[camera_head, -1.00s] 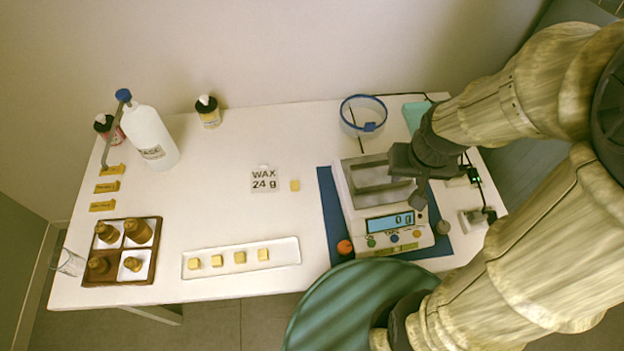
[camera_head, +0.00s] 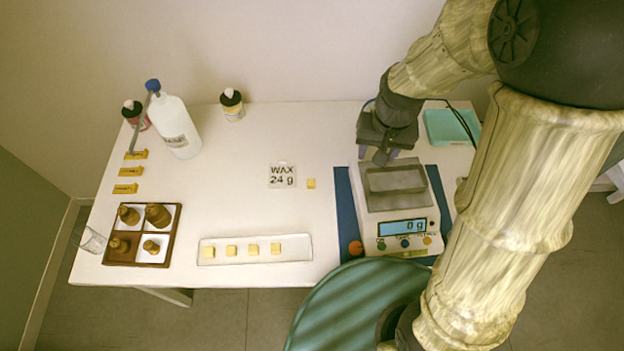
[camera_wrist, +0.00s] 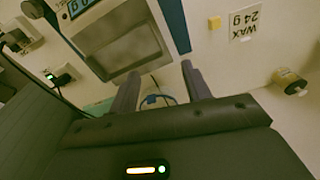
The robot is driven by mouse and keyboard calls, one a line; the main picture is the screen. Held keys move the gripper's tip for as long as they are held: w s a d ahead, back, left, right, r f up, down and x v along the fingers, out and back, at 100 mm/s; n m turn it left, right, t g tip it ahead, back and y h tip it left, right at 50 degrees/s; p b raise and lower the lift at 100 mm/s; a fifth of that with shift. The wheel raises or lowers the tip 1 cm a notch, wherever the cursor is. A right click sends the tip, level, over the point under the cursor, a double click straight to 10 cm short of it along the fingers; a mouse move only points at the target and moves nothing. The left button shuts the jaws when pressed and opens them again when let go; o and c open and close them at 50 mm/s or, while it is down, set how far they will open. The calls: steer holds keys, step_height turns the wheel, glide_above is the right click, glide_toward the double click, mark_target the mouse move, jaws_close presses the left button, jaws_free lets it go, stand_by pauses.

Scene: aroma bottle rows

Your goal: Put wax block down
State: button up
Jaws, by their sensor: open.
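A small yellow wax block (camera_head: 311,183) lies on the white table just right of the card reading "WAX 24 g" (camera_head: 282,175). In the wrist view the block (camera_wrist: 214,23) lies beside the card (camera_wrist: 244,22). Several more wax blocks (camera_head: 231,251) stand in a row on a long white tray (camera_head: 302,255). The scale (camera_head: 404,222) reads 0 g, and its pan (camera_head: 396,178) is empty. My gripper (camera_head: 384,156) is over the table behind the scale pan. In the wrist view its two fingers (camera_wrist: 163,92) are apart with no block between them.
The scale stands on a blue mat (camera_head: 344,200). A teal tray (camera_head: 452,128) is at the back right.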

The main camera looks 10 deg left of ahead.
steer(key=n+g+p, duration=0.1)
steer(key=n+p, duration=0.1)
glide_above(311, 186)
steer(key=f, duration=0.2)
steer(key=shift+w+r+h, duration=0.15)
steer(key=shift+w+h, duration=0.15)
steer(key=shift+w, duration=0.1)
steer(key=f, duration=1.2)
steer(key=shift+w, duration=0.2)
steer(key=shift+d+f+m, duration=0.1)
steer(key=shift+m, duration=0.2)
steer(key=shift+s+a, duration=0.2)
steer(key=shift+s+f, duration=0.25)
steer(key=shift+f, duration=0.15)
step_height(311, 186, down, 4)
steer(key=shift+s+d+f+p, duration=0.1)
steer(key=shift+f+p, duration=0.1)
steer(key=shift+p, duration=0.3)
